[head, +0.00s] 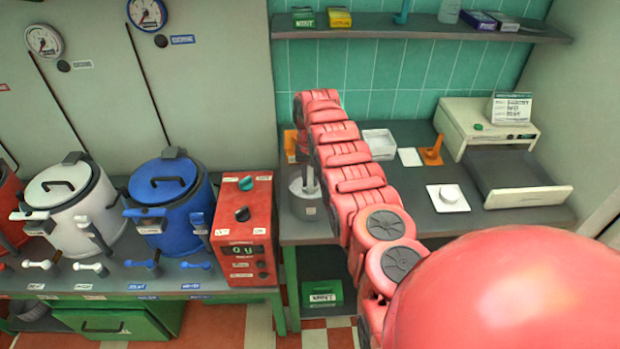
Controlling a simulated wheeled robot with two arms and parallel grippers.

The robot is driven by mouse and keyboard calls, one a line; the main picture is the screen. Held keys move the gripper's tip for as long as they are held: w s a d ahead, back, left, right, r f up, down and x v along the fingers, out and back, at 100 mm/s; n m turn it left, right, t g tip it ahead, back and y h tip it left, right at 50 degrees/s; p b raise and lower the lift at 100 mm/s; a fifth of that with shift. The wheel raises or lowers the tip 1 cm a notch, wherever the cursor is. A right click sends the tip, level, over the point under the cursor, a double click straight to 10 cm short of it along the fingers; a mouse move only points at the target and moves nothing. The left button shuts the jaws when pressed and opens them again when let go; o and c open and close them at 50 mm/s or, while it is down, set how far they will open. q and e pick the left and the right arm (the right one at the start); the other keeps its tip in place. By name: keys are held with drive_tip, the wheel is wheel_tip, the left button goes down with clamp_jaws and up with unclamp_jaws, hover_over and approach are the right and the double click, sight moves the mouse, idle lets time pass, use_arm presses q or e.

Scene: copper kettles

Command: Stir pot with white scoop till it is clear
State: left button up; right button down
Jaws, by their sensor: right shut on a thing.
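A small grey pot (308,203) stands on the right-hand bench, at its left end. A thin upright grey piece shows at its top. My right arm reaches from the lower right to above this pot. My right gripper (302,154) is at the arm's far end, small and pointing down just over the pot. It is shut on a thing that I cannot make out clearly. I cannot pick out the white scoop for certain, and the pot's inside is hidden. My left gripper is not in view.
A lidded white pot (62,205) and a lidded blue pot (172,205) stand left of a red control box (243,228). A white tray (380,144), an orange stand (432,153) and a cream machine (487,125) are on the right-hand bench (400,205). A shelf (420,32) hangs above.

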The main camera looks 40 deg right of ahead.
drive_tip(key=shift+f+b, duration=0.6)
drive_tip(key=shift+f, duration=0.2)
